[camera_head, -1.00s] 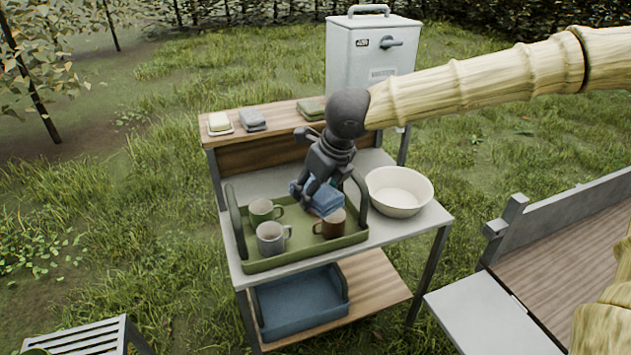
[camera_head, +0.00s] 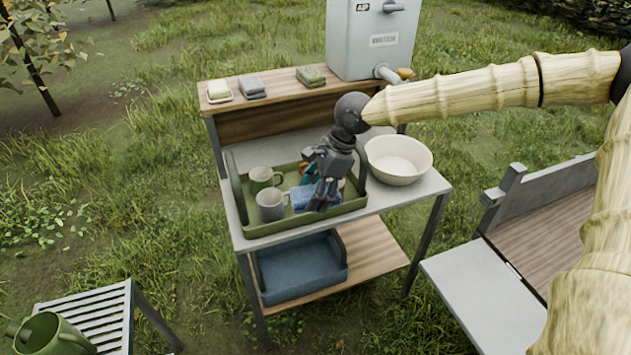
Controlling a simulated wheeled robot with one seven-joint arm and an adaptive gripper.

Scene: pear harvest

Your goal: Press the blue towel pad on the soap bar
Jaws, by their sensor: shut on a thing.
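The blue towel pad (camera_head: 301,198) is in the jaws of my gripper (camera_head: 322,196), which points down over the green tray (camera_head: 290,228). The pad is right beside the grey mug (camera_head: 270,206). I cannot tell whether it touches the tray floor. My gripper partly covers the pad and hides most of the brown mug. The pale yellow soap bar (camera_head: 218,89) lies on a small white dish at the left end of the raised wooden shelf, well apart from my gripper.
A grey folded pad (camera_head: 252,87) and a green one (camera_head: 310,75) share the shelf (camera_head: 275,95) with the soap. A green mug (camera_head: 261,179) stands in the tray. A white bowl (camera_head: 398,161) is to the right. A grey dispenser (camera_head: 371,40) stands behind. A blue tray (camera_head: 300,270) is below.

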